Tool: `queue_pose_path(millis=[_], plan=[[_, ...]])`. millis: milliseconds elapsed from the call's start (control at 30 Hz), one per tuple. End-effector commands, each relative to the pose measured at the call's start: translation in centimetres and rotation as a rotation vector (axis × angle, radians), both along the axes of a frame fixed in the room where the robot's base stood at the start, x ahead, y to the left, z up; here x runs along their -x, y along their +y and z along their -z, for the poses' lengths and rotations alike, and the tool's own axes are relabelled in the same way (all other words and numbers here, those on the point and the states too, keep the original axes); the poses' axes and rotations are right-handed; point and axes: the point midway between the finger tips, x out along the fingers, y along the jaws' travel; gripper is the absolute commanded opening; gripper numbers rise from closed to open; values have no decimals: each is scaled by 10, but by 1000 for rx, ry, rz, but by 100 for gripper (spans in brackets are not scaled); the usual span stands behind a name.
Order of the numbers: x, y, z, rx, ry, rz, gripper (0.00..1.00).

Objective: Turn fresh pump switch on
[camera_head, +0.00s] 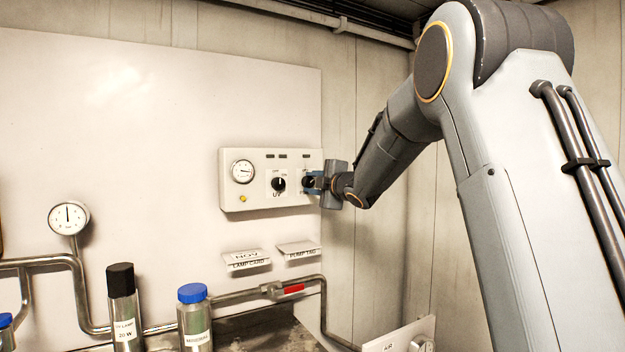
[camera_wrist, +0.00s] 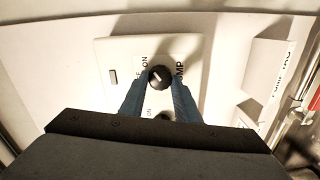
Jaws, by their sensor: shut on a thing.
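The fresh pump switch is a round black knob (camera_wrist: 158,78) with a light pointer line, on the right side of a white control panel (camera_head: 262,204). In the wrist view, the letters "MP" and "ON" show beside it. My gripper (camera_head: 310,182) reaches the panel from the right. Its two blue fingers (camera_wrist: 159,88) are shut on the knob, one on each side.
A gauge (camera_head: 243,171) and a yellow button (camera_head: 242,199) are on the panel's left. Below hang a lamp card (camera_head: 246,261) and a pump tag (camera_head: 298,250). Pipes, a red-handled valve (camera_head: 289,289) and a blue-capped bottle (camera_head: 194,318) stand lower.

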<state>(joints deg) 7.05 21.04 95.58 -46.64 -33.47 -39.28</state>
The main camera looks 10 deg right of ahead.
Motion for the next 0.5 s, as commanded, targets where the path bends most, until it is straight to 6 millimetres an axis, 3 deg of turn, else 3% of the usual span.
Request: queue_pose_path(millis=[500], plan=[[0,-1,0,-96,31,1,7]])
